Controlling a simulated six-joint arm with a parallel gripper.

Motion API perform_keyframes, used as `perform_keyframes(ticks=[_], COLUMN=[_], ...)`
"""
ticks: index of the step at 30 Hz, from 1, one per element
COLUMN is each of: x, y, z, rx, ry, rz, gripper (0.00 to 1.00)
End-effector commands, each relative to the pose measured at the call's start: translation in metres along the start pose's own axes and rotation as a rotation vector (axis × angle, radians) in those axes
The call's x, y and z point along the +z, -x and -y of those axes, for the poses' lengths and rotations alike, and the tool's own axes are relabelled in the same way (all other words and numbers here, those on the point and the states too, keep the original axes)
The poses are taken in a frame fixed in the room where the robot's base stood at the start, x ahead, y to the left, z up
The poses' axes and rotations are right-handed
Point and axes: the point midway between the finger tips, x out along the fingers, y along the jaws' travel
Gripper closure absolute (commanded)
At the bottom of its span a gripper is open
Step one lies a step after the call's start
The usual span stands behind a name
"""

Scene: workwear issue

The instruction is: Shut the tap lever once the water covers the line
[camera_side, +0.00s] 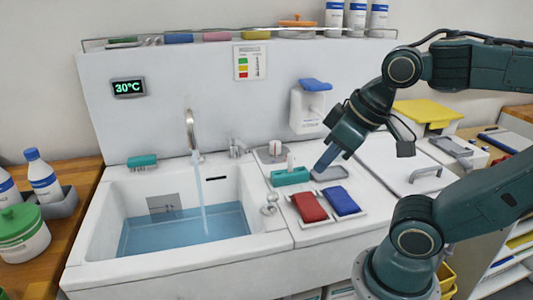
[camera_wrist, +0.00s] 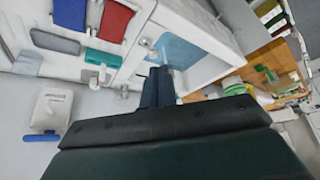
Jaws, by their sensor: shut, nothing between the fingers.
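Water runs in a thin stream from the tap spout (camera_side: 190,130) into the sink basin (camera_side: 112,215). The blue water (camera_side: 180,236) covers the basin floor, and it also shows in the wrist view (camera_wrist: 180,52). A grey plate (camera_side: 165,204) on the basin's back wall stands at the water's far edge, at least partly above it. I cannot make out a line on it. The small metal tap lever (camera_side: 238,148) stands right of the spout. My gripper (camera_side: 320,170) is shut and empty, right of the lever and apart from it, above the counter. Its fingers also show in the wrist view (camera_wrist: 158,88).
A teal box (camera_side: 290,177), a red cloth packet (camera_side: 309,207) and a blue one (camera_side: 341,201) lie on the counter right of the basin. A white dispenser (camera_side: 306,112) hangs on the back wall. A teal brush (camera_side: 142,161) lies on the back ledge.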

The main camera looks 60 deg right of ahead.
Motion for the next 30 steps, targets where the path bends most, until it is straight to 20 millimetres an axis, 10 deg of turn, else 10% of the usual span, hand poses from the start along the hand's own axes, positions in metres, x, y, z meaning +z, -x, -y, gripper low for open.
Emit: perform_keyframes(ticks=[14,30], x=[-0.024,-0.155], y=[0.004,0.009], z=[0.0,-0.047], rx=[-0.013,-0.085], ry=[-0.033,-0.213], rz=[0.005,0.028], gripper=[1.0,1.0])
